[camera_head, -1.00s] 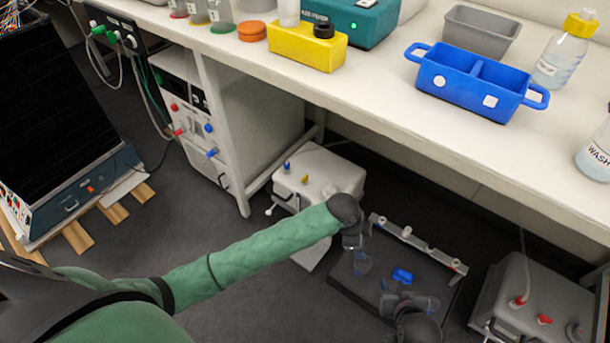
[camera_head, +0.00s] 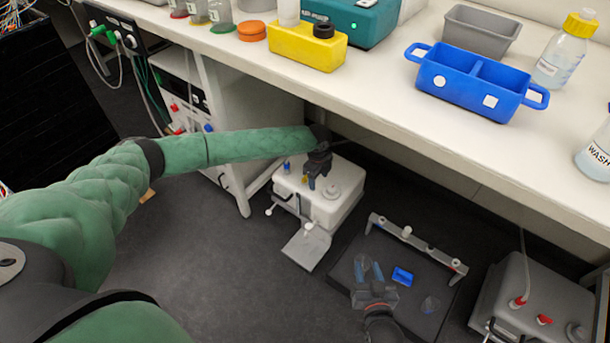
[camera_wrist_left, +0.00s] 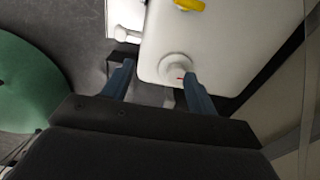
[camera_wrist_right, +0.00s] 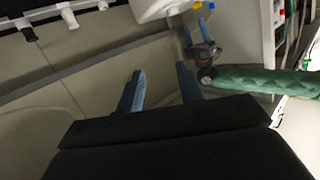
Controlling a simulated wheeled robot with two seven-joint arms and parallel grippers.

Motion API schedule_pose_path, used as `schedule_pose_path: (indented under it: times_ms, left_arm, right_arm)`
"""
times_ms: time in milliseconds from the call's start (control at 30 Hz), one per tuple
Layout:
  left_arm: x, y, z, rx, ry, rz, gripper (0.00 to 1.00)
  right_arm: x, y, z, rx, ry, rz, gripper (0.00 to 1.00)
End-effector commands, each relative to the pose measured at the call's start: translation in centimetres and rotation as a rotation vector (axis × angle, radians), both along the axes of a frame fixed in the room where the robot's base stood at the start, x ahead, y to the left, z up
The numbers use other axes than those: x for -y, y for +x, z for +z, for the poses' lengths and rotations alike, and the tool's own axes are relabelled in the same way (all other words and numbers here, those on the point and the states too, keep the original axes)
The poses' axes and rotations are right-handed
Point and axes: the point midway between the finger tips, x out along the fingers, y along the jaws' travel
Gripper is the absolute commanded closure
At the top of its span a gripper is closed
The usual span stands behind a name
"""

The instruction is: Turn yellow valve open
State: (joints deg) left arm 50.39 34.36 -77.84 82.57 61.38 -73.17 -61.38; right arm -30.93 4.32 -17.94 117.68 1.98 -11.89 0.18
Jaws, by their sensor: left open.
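The yellow valve (camera_head: 304,180) is a small handle on top of a white box (camera_head: 335,205) on the floor under the bench. It shows at the top edge of the left wrist view (camera_wrist_left: 190,5). My left gripper (camera_head: 311,184) is open above the box, close to the valve, and partly covers it from the head. In the left wrist view its fingers (camera_wrist_left: 158,88) are apart with nothing between them; a round white knob (camera_wrist_left: 175,68) lies just beyond. My right gripper (camera_head: 369,270) is open and empty above a black plate.
A blue valve (camera_head: 286,167) stands left of the yellow one. A grey box (camera_head: 520,290) stands at right. The white bench (camera_head: 380,110) overhangs the white box.

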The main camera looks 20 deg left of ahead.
Motion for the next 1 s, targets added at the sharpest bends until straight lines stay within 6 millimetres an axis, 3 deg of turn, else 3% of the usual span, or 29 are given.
schedule_pose_path:
  times_ms: [100, 300, 567, 1000]
  left_arm:
    - [-3.4, 2.5, 1.1, 0.006, 0.031, -0.005, 0.42]
    - [-6.1, 4.3, 2.0, 0.007, 0.052, -0.007, 0.42]
    - [-6.3, 4.4, 0.6, 0.005, 0.052, -0.008, 0.42]
    - [-6.3, 4.4, -4.0, 0.006, 0.053, -0.008, 0.42]
  right_arm:
    - [-0.5, 0.0, -0.1, 0.035, 0.018, 0.0, 0.64]
    - [-1.0, 0.0, 0.0, 0.067, 0.033, -0.001, 0.64]
    - [-1.1, 0.7, 1.9, 0.128, 0.047, -0.005, 0.64]
    - [-1.0, 2.2, 9.2, 0.351, 0.098, -0.02, 0.64]
